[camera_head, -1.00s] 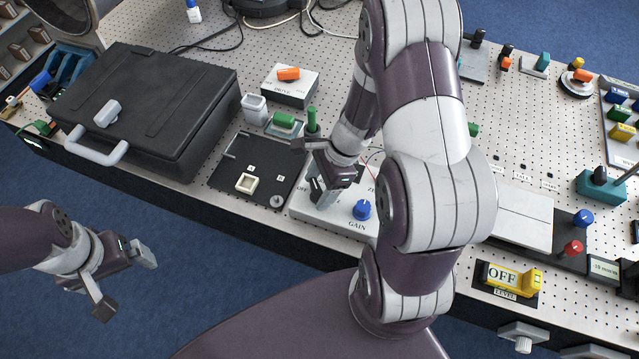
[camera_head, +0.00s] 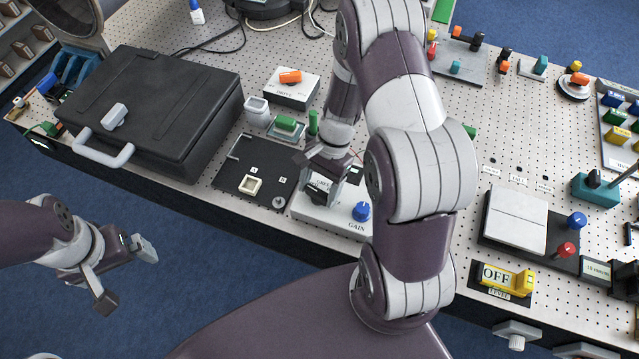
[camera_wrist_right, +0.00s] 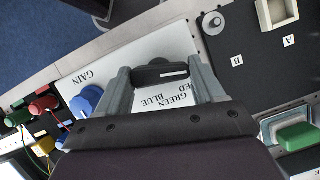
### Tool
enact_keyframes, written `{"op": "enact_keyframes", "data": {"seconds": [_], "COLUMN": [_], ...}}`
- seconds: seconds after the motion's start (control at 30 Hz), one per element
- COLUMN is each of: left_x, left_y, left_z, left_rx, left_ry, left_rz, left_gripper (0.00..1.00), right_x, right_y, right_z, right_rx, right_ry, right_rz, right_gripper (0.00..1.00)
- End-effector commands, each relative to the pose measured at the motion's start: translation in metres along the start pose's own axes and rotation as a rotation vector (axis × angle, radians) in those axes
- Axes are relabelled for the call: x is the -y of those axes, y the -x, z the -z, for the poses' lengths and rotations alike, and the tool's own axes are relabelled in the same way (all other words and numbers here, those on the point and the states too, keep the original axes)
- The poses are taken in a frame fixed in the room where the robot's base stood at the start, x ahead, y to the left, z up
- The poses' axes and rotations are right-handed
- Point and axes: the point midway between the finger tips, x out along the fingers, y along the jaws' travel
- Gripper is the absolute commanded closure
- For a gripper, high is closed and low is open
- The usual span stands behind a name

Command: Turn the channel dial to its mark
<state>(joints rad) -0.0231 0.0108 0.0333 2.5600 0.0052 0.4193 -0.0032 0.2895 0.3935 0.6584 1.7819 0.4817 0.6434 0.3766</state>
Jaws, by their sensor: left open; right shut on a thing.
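The channel dial (camera_wrist_right: 160,72) is a black knob with a pale line across it. It stands on a white panel (camera_head: 337,219) with printed colour words; GREEN and BLUE read clearly in the right wrist view, and another is partly covered. My right gripper (camera_head: 322,193) points down over this panel. In the right wrist view its two fingers (camera_wrist_right: 164,88) are shut on the dial, one on each side. The mark that the line points to cannot be told. My left gripper (camera_head: 125,275) is open and empty, off the table's front edge at the left.
A blue GAIN knob (camera_head: 361,211) stands on the same panel, close beside my right gripper. A black plate (camera_head: 225,178) with a square white frame lies to the left. A black case (camera_head: 150,105) fills the table's left end. My right arm hides part of the table's middle.

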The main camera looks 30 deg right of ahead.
Motion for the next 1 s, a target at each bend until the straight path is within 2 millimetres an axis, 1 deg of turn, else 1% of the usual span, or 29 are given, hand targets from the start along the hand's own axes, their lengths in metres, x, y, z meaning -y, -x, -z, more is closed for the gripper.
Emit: {"op": "enact_keyframes", "data": {"seconds": [0.3,0.7,0.73,0.8,1.0], "left_x": [0.0,0.0,0.0,0.0,0.0], "left_y": [0.003,0.003,0.003,0.003,0.003], "left_z": [0.0004,0.0003,0.0003,0.0003,0.0004], "left_rx": [0.0,0.0,0.0,0.0,0.0], "left_ry": [0.0,0.0,0.0,0.0,0.0], "left_rz": [0.0,0.0,0.0,0.0,0.0], "left_gripper": [0.0,0.0,0.0,0.0,0.0], "right_x": [0.0012,0.0012,0.0012,0.0012,0.0009], "right_y": [0.0007,0.0007,0.0007,0.0007,0.0003], "right_z": [0.0001,0.0003,0.0003,0.0003,0.0001], "right_rx": [-0.002,-0.003,-0.003,-0.002,-0.002], "right_ry": [0.069,0.075,0.075,0.075,0.073], "right_rz": [-0.027,-0.029,-0.029,-0.029,-0.029], "right_gripper": [0.62,0.62,0.26,0.06,0.06]}}
